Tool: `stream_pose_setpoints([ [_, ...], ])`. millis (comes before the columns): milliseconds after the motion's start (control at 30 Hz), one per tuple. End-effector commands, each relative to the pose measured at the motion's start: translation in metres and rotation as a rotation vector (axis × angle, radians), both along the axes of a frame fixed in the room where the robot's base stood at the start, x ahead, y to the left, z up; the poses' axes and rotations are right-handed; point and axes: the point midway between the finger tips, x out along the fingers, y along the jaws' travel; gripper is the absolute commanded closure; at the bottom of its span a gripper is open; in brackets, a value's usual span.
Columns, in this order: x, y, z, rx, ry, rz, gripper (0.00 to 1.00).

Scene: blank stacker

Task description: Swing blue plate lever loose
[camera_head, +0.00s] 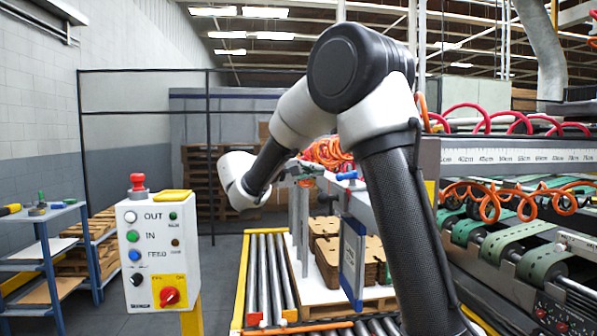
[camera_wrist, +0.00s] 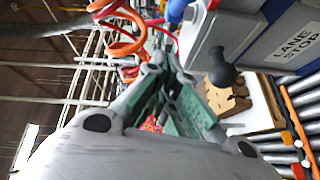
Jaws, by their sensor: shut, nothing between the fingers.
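The blue-edged plate (camera_head: 352,258) hangs upright beside the stacked blanks, partly behind my arm. In the wrist view its white face (camera_wrist: 296,42) reads LANE STOP. A lever with a black ball knob (camera_wrist: 222,73) sticks out from the grey body beside the plate. A blue handle-like part (camera_head: 347,175) shows above the plate in the head view and at the top edge of the wrist view (camera_wrist: 176,10). My gripper (camera_head: 316,168) is shut and empty. In the wrist view its green-padded fingers (camera_wrist: 166,68) lie left of the knob, seemingly apart from it.
Brown blanks (camera_head: 335,262) are stacked beside the plate. A roller conveyor (camera_head: 266,275) with yellow edges runs in front. A control box (camera_head: 158,250) stands at left. The machine with orange coiled hoses (camera_head: 485,200) fills the right. Hoses (camera_wrist: 122,42) also hang near my fingers.

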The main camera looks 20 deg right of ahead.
Motion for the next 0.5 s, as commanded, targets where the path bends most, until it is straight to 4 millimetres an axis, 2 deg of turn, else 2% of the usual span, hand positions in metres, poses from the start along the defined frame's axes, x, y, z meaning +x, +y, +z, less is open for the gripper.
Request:
stream_pose_setpoints([
  [33,0.001,-0.011,0.000,0.000,0.000,-0.004,1.00],
  [233,-0.025,-0.020,-0.006,0.000,0.001,0.001,1.00],
  [500,-0.034,-0.024,-0.008,0.000,0.001,0.001,1.00],
])
